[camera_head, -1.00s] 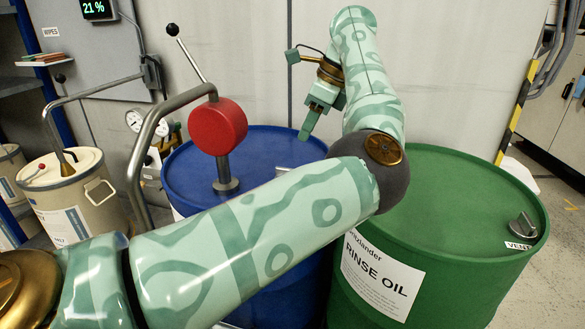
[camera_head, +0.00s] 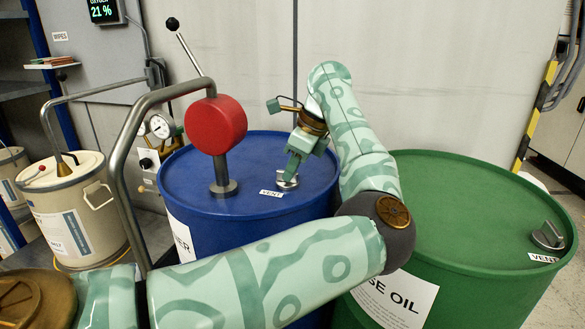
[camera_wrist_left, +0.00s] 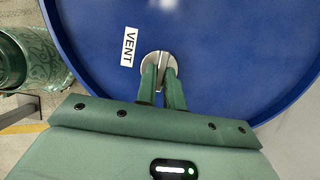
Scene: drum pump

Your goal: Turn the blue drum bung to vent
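The blue drum (camera_head: 215,240) stands in the middle of the head view. Its metal bung (camera_head: 287,181) is on the lid, right of a white VENT label (camera_head: 271,193). My left gripper (camera_head: 290,174) points down at the bung, fingertips at its handle. The left wrist view shows the round bung (camera_wrist_left: 153,58) with its raised handle between the two fingers of the left gripper (camera_wrist_left: 161,72). The fingers look a little apart, one on each side of the handle; firm contact is not visible. My right gripper is not in view.
A red round pump head (camera_head: 216,124) on a post with a curved pipe stands on the blue lid, left of the bung. A green drum (camera_head: 460,200) with its own vent bung (camera_head: 547,236) is close on the right. A beige can (camera_head: 72,210) stands left.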

